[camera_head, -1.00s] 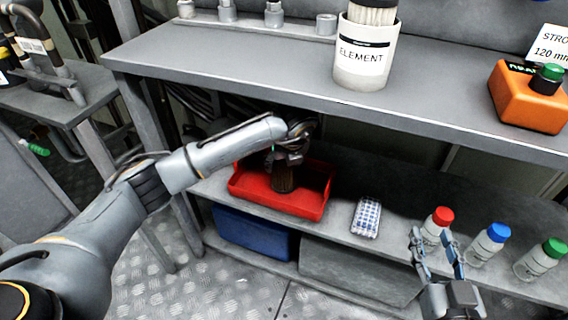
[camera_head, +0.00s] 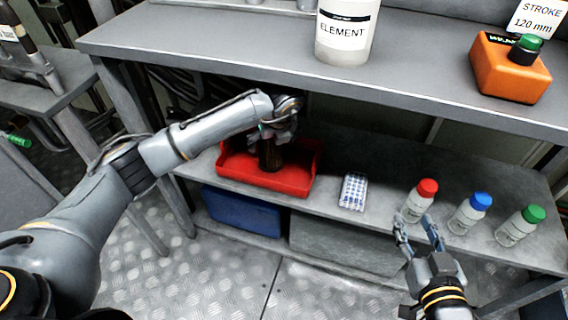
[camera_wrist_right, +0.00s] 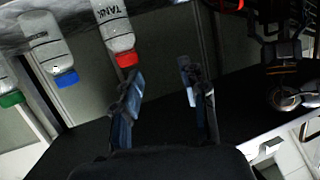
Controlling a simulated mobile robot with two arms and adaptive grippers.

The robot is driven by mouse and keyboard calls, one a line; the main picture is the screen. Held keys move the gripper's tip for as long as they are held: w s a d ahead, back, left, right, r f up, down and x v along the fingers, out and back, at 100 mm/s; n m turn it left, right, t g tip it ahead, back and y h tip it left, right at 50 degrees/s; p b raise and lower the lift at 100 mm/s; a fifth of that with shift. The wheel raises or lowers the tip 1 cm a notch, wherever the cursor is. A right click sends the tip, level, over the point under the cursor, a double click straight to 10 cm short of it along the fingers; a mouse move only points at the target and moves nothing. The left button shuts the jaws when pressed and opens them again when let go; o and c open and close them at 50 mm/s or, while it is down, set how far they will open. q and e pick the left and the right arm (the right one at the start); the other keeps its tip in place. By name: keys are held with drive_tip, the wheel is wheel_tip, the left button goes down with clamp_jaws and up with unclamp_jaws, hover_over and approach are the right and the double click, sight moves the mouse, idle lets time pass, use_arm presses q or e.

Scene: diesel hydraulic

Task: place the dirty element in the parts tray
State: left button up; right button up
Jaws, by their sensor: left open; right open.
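The dirty element, a dark brown cylinder (camera_head: 270,157), stands upright in the red parts tray (camera_head: 292,186) on the lower shelf. My left gripper (camera_head: 271,135) is open, right at the top of the element inside the tray area. Its fingers are dark and small here, and I cannot tell whether they touch the element. My right gripper (camera_head: 416,226) is open and empty, in front of the shelf near the red-capped bottle. Its two fingers also show apart in the right wrist view (camera_wrist_right: 160,92).
A blister pack (camera_head: 353,192) lies right of the tray. Bottles with red (camera_head: 417,204), blue (camera_head: 468,216) and green (camera_head: 519,228) caps stand farther right. The upper bench holds a white ELEMENT pot (camera_head: 343,42) and an orange box (camera_head: 508,75) above the shelf.

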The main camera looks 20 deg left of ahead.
use_arm(q)
drive_tip(key=s+d+p, duration=0.1)
drive_tip(key=s+d, duration=0.5)
drive_tip(key=s, duration=0.2)
drive_tip(key=shift+s+d, duration=0.3)
drive_tip(key=shift+s, duration=0.1)
use_arm(e)
drive_tip(key=s+d+f+g+h, duration=0.1)
drive_tip(key=s+d+f+g, duration=0.1)
drive_tip(key=s+f+g, duration=0.2)
drive_tip(key=shift+f, duration=0.95)
use_arm(q)
drive_tip(key=shift+f, duration=0.15)
use_arm(e)
drive_tip(key=shift+a, duration=0.1)
